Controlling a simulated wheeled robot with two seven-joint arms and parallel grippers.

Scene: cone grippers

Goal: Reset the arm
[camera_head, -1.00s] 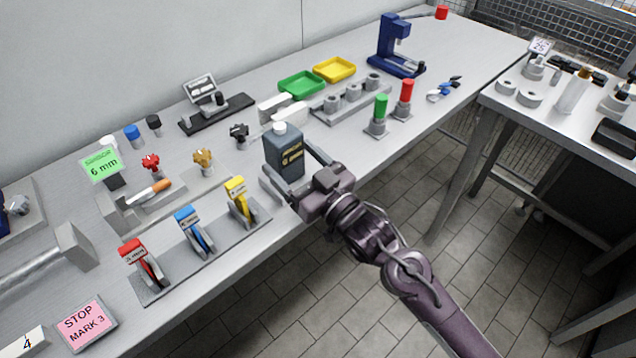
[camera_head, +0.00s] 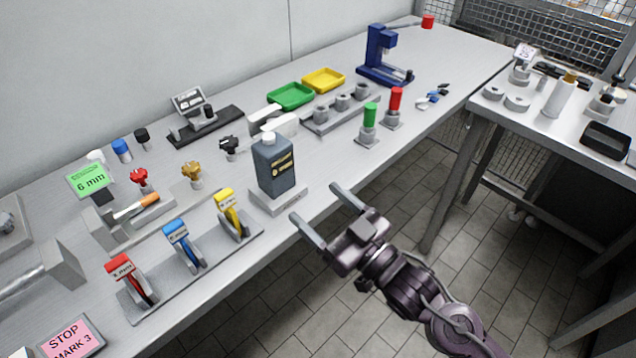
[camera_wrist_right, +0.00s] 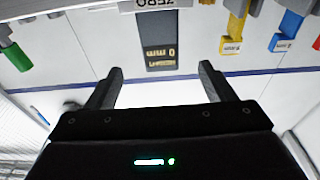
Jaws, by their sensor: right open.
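My right gripper (camera_head: 322,215) is open and empty. It is off the front edge of the bench, to the right of and apart from a dark grey bottle (camera_head: 275,168) with a white cap. The bottle stands upright on a small light base (camera_head: 280,203) near the bench's front edge. In the right wrist view my right gripper (camera_wrist_right: 160,82) shows two spread fingers, with the bottle (camera_wrist_right: 158,45) beyond them and nothing between them. My left gripper does not show in the head view.
On the bench (camera_head: 330,170), red (camera_head: 131,279), blue (camera_head: 184,246) and yellow (camera_head: 231,214) levers stand left of the bottle. Green (camera_head: 370,117) and red (camera_head: 396,99) cylinders stand to its right. A second table (camera_head: 485,108) is at the right. The floor between is clear.

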